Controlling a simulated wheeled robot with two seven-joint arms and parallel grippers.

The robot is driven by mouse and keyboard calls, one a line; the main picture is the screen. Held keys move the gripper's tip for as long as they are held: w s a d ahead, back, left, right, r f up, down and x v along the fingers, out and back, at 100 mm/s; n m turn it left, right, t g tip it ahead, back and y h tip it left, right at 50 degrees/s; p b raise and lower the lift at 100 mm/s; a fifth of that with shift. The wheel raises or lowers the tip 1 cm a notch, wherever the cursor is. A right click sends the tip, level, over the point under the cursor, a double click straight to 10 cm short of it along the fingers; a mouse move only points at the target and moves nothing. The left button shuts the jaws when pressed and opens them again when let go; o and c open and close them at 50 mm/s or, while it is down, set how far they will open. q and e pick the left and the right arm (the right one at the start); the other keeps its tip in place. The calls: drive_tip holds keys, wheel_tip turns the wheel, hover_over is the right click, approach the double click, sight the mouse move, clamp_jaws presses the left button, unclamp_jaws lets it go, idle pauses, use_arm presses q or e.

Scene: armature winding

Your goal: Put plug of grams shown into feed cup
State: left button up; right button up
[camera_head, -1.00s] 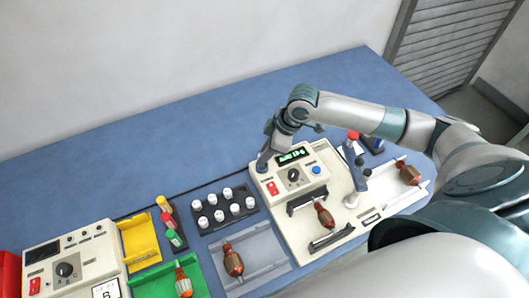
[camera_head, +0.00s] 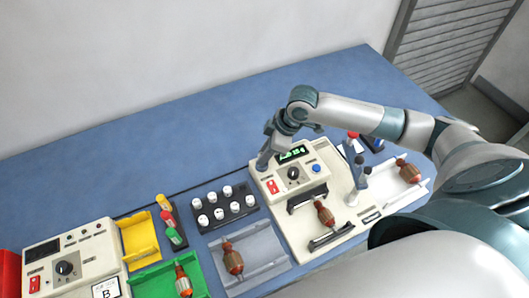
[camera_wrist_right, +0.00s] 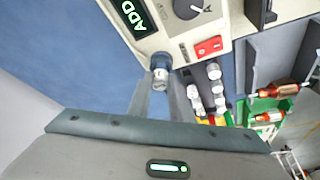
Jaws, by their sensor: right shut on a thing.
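My right gripper (camera_head: 264,158) is at the back left corner of the cream feed machine (camera_head: 320,177). In the right wrist view its two fingers (camera_wrist_right: 158,98) are shut on a small pale plug (camera_wrist_right: 160,88). The plug is in line with the dark blue feed cup (camera_wrist_right: 160,62) and close to it; I cannot tell how far inside it is. The machine's green display (camera_head: 293,153) starts with "ADD" in the wrist view; the amount is not readable. Several white plugs (camera_head: 219,213) stand in a black rack (camera_head: 243,216). My left gripper is not in view.
The machine has a red switch (camera_head: 272,187), a dial and a blue button (camera_head: 316,168). Armatures lie on the machine (camera_head: 324,213), in a grey tray (camera_head: 262,249), a green tray (camera_head: 154,283) and a white tray. The blue table (camera_head: 130,150) behind is clear.

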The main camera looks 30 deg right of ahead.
drive_tip(key=shift+f, duration=0.15)
idle(0.3)
drive_tip(key=o, duration=0.9)
drive_tip(key=b+v, duration=0.4)
drive_tip(key=v, duration=1.3)
drive_tip(key=shift+r, duration=0.2)
